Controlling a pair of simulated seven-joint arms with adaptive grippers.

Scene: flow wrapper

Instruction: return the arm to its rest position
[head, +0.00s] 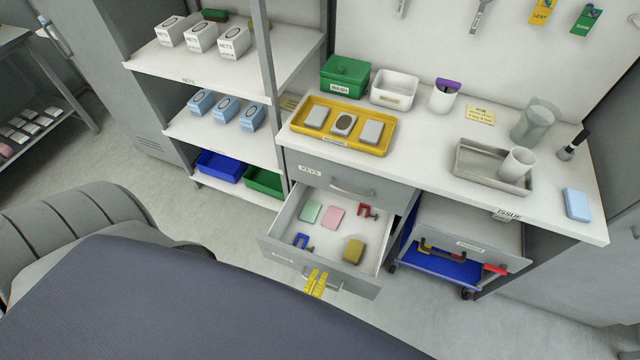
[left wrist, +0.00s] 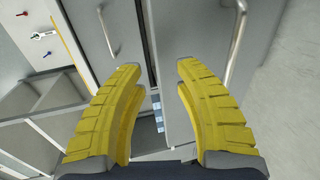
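My left gripper (head: 316,273) shows as two yellow fingers in front of the open drawer (head: 372,292), near its front handle. In the left wrist view the left gripper's fingers (left wrist: 159,66) stand apart with nothing between them. They point at grey cabinet fronts, and a bar handle (left wrist: 236,45) is beyond the right finger. Whether the fingers touch anything cannot be told. My large dark arm covers the lower left of the head view. My right gripper is not in view.
The drawer holds a green block (head: 311,211), a pink block (head: 333,217), a yellow block (head: 353,250), and red (head: 368,210) and blue (head: 303,241) clamps. A yellow tray (head: 383,147) sits on the counter above.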

